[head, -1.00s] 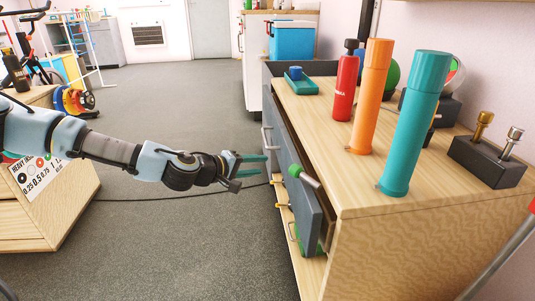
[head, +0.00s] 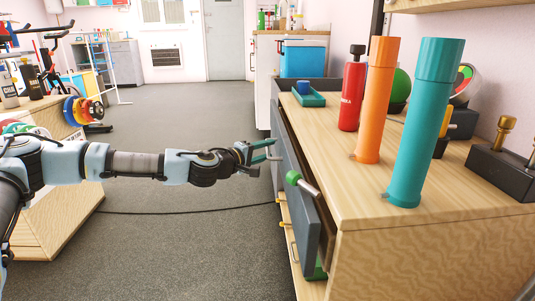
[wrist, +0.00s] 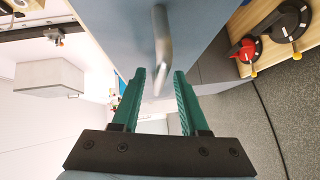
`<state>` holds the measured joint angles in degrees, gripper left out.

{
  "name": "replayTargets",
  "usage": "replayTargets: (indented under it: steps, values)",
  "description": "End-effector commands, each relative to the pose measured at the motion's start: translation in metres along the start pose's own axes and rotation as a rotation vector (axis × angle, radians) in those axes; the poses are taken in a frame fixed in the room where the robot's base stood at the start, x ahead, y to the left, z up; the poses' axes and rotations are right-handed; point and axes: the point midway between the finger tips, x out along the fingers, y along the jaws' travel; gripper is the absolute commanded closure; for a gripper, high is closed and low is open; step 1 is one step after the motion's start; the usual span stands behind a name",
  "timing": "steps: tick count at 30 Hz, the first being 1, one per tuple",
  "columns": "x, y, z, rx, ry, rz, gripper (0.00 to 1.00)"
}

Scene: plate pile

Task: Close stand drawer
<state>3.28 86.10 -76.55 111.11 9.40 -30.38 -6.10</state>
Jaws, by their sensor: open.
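The wooden stand (head: 440,215) fills the right of the head view. Its grey-blue drawer front (head: 287,162) stands out from the body on the left side, with a dark gap behind it. My gripper (head: 268,149) is level with this front, fingers open, at the metal handle (head: 275,153). In the wrist view the green fingers of my gripper (wrist: 160,75) are spread. The silver bar handle (wrist: 162,45) lies ahead, lined up with the gap between them. Whether the fingers touch it I cannot tell.
On the stand top are a red bottle (head: 352,90), an orange cylinder (head: 377,105), a teal cylinder (head: 422,130) and a small green tray (head: 308,98). A grey panel (head: 306,228) sticks out lower on the stand.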

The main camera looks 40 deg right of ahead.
Motion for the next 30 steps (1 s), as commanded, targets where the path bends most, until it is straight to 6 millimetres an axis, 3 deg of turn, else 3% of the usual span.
replayTargets:
  steps: [11, 23, 30]
  values:
    - [0.0073, 0.0002, 0.0003, 0.000, -0.001, 0.000, 0.56]
    - [0.0070, 0.0000, 0.0003, 0.000, -0.001, -0.001, 0.99]
    - [0.0070, -0.0002, 0.0004, 0.000, -0.001, -0.001, 1.00]
